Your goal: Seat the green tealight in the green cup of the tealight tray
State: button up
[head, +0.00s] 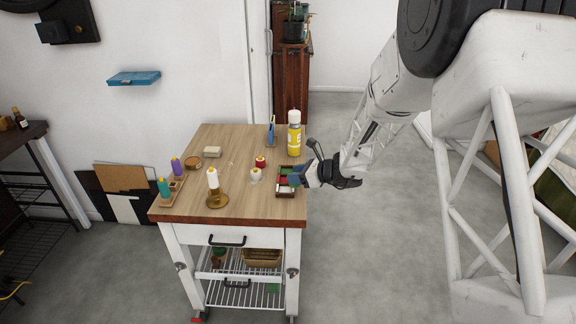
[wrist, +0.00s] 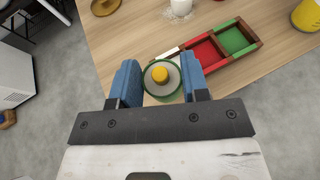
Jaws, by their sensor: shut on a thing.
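The green tealight (wrist: 162,78), with a green rim, pale top and yellow middle, sits between the blue fingertips of my gripper (wrist: 160,80). My gripper is shut on it. The tealight tray (wrist: 257,42) lies just beyond it on the table, with a red cup (wrist: 205,52) and a green cup (wrist: 236,38). A white part of the tray is partly hidden by the tealight. In the head view my gripper (head: 299,176) is at the right edge of the tray (head: 284,192); I cannot make out the tealight there.
A yellow bottle (head: 294,140) stands behind the tray.

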jog(key=w+a, duration=0.1)
jog(key=w, duration=0.3)
jog(key=w+a, duration=0.1)
jog(key=w, duration=0.3)
jog(key=w+a+f, duration=0.1)
jog(key=w, duration=0.3)
jog(key=shift+w+f, duration=0.1)
jog(key=shift+w, duration=0.25)
jog(key=shift+w, duration=0.15)
jog(key=shift+w+a, duration=0.1)
jog(key=shift+w, duration=0.1)
jog(key=shift+f, duration=1.8)
jog(key=shift+f, duration=0.15)
jog(key=o, duration=0.9)
jog(key=v, duration=1.2)
jog(key=shift+w, duration=0.1)
